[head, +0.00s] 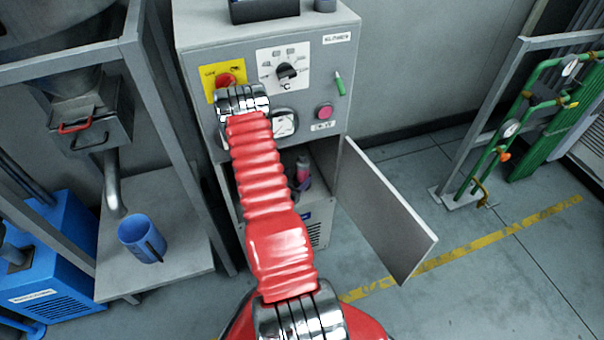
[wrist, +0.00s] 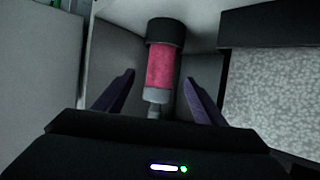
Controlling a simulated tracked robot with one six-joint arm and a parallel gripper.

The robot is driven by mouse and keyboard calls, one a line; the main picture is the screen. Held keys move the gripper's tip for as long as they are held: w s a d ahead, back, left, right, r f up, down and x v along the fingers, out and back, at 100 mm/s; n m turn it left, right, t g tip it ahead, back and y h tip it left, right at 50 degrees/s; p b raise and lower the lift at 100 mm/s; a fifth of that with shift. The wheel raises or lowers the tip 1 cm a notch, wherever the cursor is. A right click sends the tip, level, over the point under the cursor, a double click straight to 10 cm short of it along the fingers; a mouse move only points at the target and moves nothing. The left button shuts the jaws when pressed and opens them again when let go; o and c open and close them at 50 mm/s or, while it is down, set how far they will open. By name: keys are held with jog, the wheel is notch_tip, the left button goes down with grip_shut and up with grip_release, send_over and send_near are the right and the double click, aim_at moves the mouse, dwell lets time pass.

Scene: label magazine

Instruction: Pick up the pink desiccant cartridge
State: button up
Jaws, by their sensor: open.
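The pink desiccant cartridge (wrist: 166,68) stands inside the grey cabinet, with a dark cap on top and a grey lower end. In the wrist view it is centred just beyond and between the two dark fingers of my gripper (wrist: 160,95), which is open and empty. I cannot tell whether the fingers reach around its sides. In the head view the cartridge (head: 302,170) shows partly in the open compartment, to the right of my red arm. My gripper is hidden in the head view behind the arm and cabinet front.
The cabinet door (head: 385,212) stands open to the right. The control panel (head: 290,70) with a red knob, dial and pink button is above the compartment. A blue mug (head: 141,240) stands on a shelf at left. Green pipework (head: 520,125) is at right. Floor at lower right is clear.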

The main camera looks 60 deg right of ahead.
aim_at(299, 174)
jog(key=shift+x, duration=0.85)
jog(key=shift+x, duration=2.6)
jog(key=shift+w+f, duration=0.1)
jog(key=c, duration=1.4)
